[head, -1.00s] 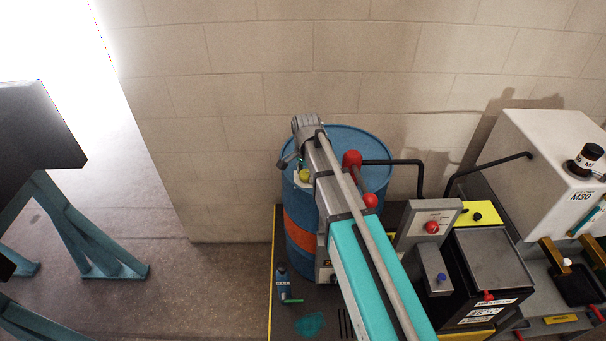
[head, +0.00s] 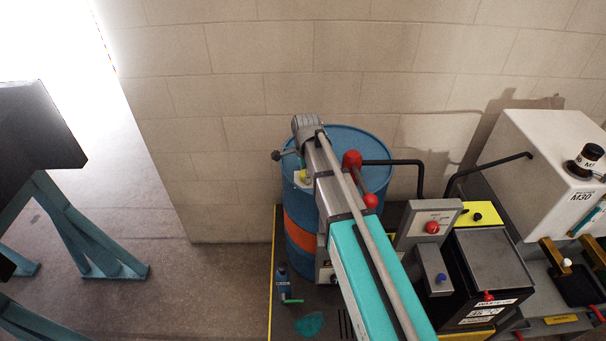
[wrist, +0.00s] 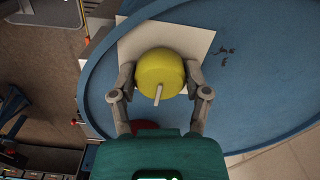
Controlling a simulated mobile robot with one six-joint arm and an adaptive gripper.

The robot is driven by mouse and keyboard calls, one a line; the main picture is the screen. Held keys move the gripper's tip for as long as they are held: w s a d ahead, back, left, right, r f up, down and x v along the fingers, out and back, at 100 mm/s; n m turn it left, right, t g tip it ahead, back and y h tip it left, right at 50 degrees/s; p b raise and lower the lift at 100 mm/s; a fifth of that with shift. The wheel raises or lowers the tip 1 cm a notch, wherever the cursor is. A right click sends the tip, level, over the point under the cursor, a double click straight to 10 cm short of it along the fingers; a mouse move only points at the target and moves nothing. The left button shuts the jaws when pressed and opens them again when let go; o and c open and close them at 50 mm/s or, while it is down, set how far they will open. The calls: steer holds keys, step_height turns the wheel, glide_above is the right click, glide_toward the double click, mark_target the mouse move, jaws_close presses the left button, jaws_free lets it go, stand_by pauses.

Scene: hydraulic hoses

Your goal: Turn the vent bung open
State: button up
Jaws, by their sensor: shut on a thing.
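The vent bung is a round yellow cap (wrist: 161,75) with a pale bar mark on its face, set on a white square (wrist: 200,42) on the blue drum's top (wrist: 255,80). In the wrist view my gripper (wrist: 160,82) has one finger on each side of the cap, shut on it. In the head view a bit of the yellow bung (head: 301,176) shows at the left of the blue drum (head: 375,143), beside my arm. My arm hides much of the drum top and the fingers there.
A red-headed pump or handle (head: 352,160) and a black pipe (head: 405,162) stand right of my arm. A grey panel with a red button (head: 432,227) and a white tank (head: 540,150) are further right.

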steer(key=o, duration=1.1)
